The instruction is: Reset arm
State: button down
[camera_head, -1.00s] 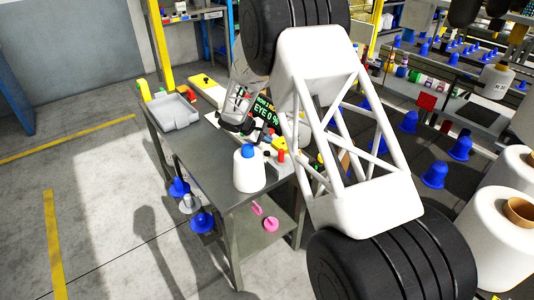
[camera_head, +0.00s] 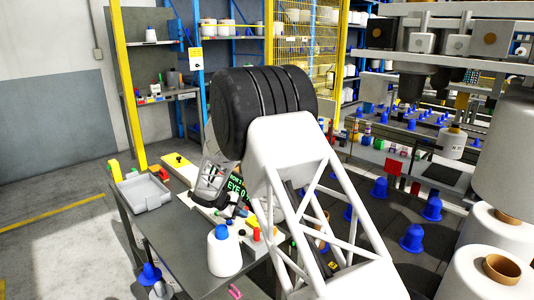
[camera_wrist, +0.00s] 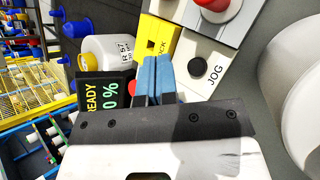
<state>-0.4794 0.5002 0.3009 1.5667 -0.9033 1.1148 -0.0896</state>
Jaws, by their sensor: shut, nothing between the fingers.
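My gripper shows in the wrist view (camera_wrist: 155,75), its two blue fingertips pressed together with nothing between them. Ahead of the fingertips are a yellow lock block (camera_wrist: 158,42), a white panel marked JOG (camera_wrist: 208,72) and a dark display (camera_wrist: 98,95) with green and white text. In the head view my white lattice arm link and black joint cover the middle of the picture. A white bobbin with a blue top (camera_head: 224,252) stands on the grey table (camera_head: 180,240).
A grey tray (camera_head: 143,190) sits at the table's left end. Small coloured buttons and blocks (camera_head: 252,222) crowd the table close to my arm. Large white yarn bobbins (camera_head: 490,268) and blue cones (camera_head: 412,238) stand to the right. The floor at left is clear.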

jog(key=s+d+r+m+g+y, duration=0.2)
jog(key=s+d+r+m+y, duration=0.3)
jog(key=s+d+r, duration=1.65)
jog(key=s+d+r+m+y, duration=0.1)
jog(key=s+d+m, duration=0.1)
jog(key=s, duration=0.9)
jog(key=s+d+r+m+t+y, duration=0.1)
jog(key=s+d+m, duration=0.2)
jog(key=s, duration=0.8)
jog(key=s+d+r+m+y, duration=0.1)
jog(key=s+d+r+m, duration=0.1)
jog(key=s, duration=1)
jog(key=shift+d+m+t, duration=0.3)
jog(key=shift+d+m, duration=0.3)
jog(key=shift+d, duration=0.45)
